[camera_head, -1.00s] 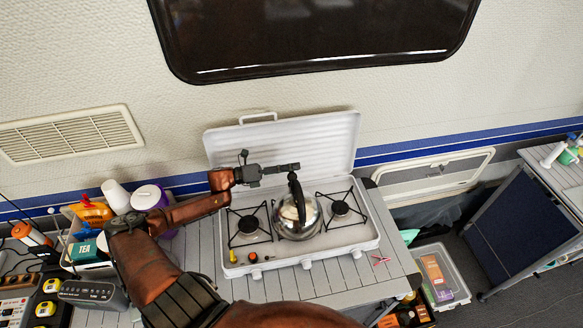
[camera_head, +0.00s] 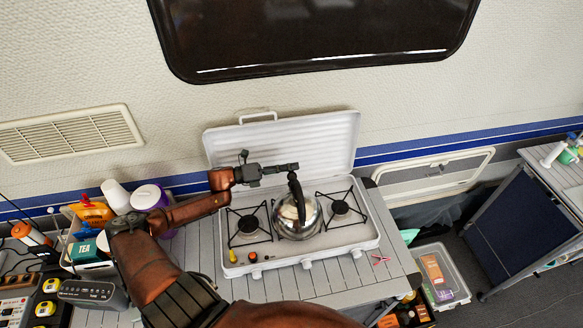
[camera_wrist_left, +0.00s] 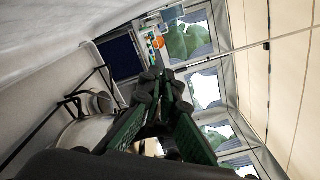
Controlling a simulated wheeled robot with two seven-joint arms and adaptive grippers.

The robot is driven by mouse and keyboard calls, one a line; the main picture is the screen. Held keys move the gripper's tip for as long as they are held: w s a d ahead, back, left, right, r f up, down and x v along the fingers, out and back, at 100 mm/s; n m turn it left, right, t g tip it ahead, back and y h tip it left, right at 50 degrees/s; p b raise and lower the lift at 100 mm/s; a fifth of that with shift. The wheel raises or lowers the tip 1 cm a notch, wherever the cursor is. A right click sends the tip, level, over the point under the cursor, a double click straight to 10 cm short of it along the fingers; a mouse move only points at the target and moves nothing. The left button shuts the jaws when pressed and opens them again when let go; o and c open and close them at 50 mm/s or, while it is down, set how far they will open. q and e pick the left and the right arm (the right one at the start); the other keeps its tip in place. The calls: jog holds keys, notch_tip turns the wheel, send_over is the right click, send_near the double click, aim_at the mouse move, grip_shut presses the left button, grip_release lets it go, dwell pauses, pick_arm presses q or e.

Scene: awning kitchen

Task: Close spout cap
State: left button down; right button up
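A shiny metal kettle (camera_head: 299,218) with a black handle (camera_head: 295,190) stands on the middle of the stove. It also shows at the left of the left wrist view (camera_wrist_left: 88,132), partly cut off by my gripper. I cannot make out the spout cap clearly in either view. My left gripper (camera_head: 292,167) is level, pointing right, just above and behind the top of the kettle handle. In the left wrist view its green-padded fingers (camera_wrist_left: 159,80) meet at or near their tips, with nothing seen between them. My right gripper is not in view.
The white stove (camera_head: 325,262) has black burner grates and a raised lid (camera_head: 320,143) close behind my gripper. A tea box (camera_head: 86,251), cups and other items crowd the left. An open box (camera_head: 441,279) stands lower right.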

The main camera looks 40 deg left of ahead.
aim_at(291, 179)
pick_arm(q)
jog(key=f+n, duration=0.1)
jog(key=n, duration=0.2)
jog(key=f+n, duration=0.2)
jog(key=n, duration=0.2)
jog(key=f+n, duration=0.2)
jog(key=n, duration=0.2)
jog(key=shift+w+a, duration=0.25)
jog(key=shift+a, duration=0.1)
jog(key=shift+s+d+f+n, duration=0.15)
jog(key=shift+f+n, duration=0.25)
jog(key=shift+n, duration=0.45)
jog(key=shift+s+d+f+n, duration=0.15)
jog(key=shift+f+n, duration=0.2)
jog(key=shift+n, duration=0.5)
jog(key=c, duration=2.2)
grip_release()
jog(key=shift+c, duration=0.2)
jog(key=shift+o, duration=0.4)
